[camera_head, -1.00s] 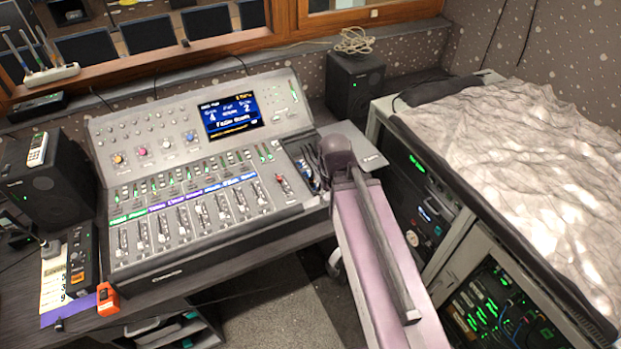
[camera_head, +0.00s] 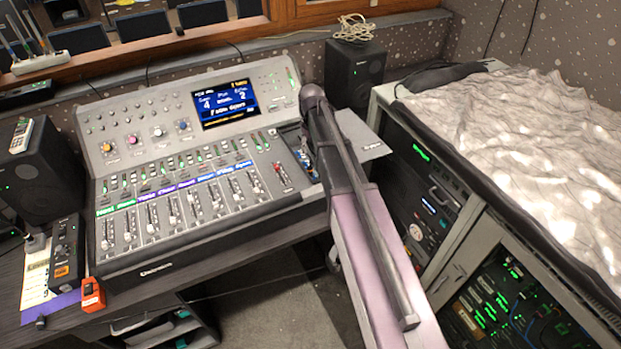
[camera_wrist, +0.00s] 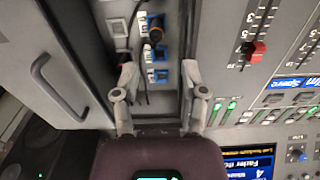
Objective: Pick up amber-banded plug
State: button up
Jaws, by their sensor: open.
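In the wrist view, a dark plug with an amber-looking band (camera_wrist: 156,34) stands in a blue-framed socket of a recessed patch strip (camera_wrist: 165,105). A thin dark cable runs close beside it. My gripper (camera_wrist: 158,70) is open and empty, its two pale fingers spread on either side of the strip. The plug lies between and beyond the fingertips in the picture, apart from both. In the head view, my arm covers the gripper and most of the strip; a few blue sockets (camera_head: 306,163) show at the mixing console's right end.
The mixing console (camera_head: 190,215) with faders and a lit screen (camera_head: 226,104) lies left of the strip. A flat grey panel with a handle (camera_wrist: 65,85) borders its other side. A speaker (camera_head: 352,75) and a cloth-covered rack (camera_head: 430,190) stand close by. A second, dark reddish plug (camera_wrist: 122,57) sits near one finger.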

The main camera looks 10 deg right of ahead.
aim_at(310, 167)
jog(key=shift+w+f, duration=0.3)
jog(key=shift+w, duration=0.65)
jog(key=shift+f, duration=0.1)
notch_tip(310, 167, down, 8)
jog(key=b, duration=0.8)
jog(key=shift+f+b, duration=0.2)
jog(key=shift+b, duration=0.2)
jog(key=shift+f, duration=0.15)
jog(key=f+b, duration=0.3)
jog(key=shift+w+d, duration=0.1)
jog(key=shift+w, duration=0.15)
jog(key=shift+f+b, duration=0.95)
jog(key=shift+b, duration=0.15)
